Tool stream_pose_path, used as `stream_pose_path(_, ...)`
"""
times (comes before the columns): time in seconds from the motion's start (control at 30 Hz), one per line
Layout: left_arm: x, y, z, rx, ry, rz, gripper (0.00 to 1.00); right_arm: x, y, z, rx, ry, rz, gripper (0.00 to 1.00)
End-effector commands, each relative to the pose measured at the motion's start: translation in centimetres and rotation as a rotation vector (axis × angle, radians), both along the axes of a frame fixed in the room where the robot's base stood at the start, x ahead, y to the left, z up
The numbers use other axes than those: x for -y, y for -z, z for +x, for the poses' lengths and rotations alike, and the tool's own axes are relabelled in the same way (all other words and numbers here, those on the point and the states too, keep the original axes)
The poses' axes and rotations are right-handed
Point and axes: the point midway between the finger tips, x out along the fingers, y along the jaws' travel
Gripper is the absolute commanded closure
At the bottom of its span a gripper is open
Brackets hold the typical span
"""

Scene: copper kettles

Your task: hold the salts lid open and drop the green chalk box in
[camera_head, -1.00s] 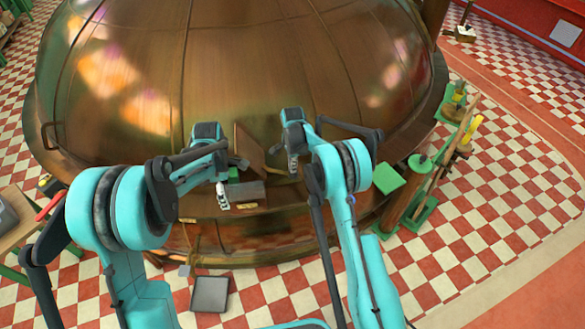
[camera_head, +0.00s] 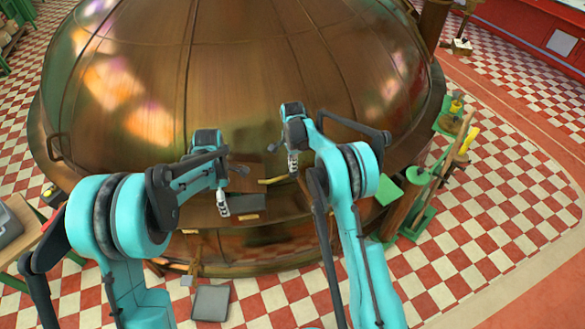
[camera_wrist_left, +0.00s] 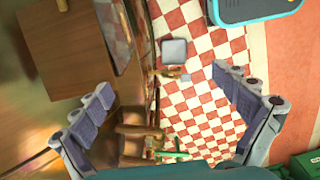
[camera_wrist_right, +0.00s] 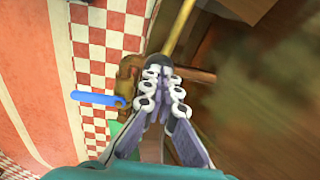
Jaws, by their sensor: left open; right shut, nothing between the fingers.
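My left gripper (camera_head: 223,205) hangs over the kettle's front ledge, open, with its fingers (camera_wrist_left: 165,120) wide apart and nothing between them. A brown wooden panel (camera_wrist_left: 65,45), which looks like the salts lid, lies flat to the left in the left wrist view. My right gripper (camera_head: 293,165) is shut and empty, right of the left one; its fingertips meet (camera_wrist_right: 162,88) near a brass rod (camera_wrist_right: 180,28). I cannot make out the green chalk box in the head view. A dark green block (camera_wrist_left: 305,165) shows at the left wrist view's edge; I cannot tell what it is.
The big copper kettle (camera_head: 230,70) fills the space ahead. A dark panel (camera_head: 248,204) is on its front beside my left gripper. A grey stool (camera_head: 211,302) stands on the checkered floor below. Green stands with tools (camera_head: 425,180) are at right, a table (camera_head: 25,235) at left.

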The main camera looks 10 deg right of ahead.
Motion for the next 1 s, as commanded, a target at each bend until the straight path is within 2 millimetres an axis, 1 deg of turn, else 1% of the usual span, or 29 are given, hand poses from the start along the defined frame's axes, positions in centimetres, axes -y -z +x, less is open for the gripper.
stream_pose_path(0.03,0.0,-0.4,0.0,0.000,0.000,0.000,0.02,0.0,-0.6,0.0,0.000,0.000,-0.001,1.00)
stream_pose_path(0.63,0.0,-2.8,0.0,0.000,0.000,0.000,0.02,0.0,-5.6,0.0,0.000,0.000,0.000,1.00)
stream_pose_path(0.8,0.0,-3.0,0.0,0.000,0.000,0.000,0.02,0.0,-6.3,0.0,0.000,0.000,0.000,1.00)
stream_pose_path(1.0,0.0,-3.0,0.0,0.000,0.000,0.000,0.02,0.0,-6.3,0.0,0.000,0.000,0.000,1.00)
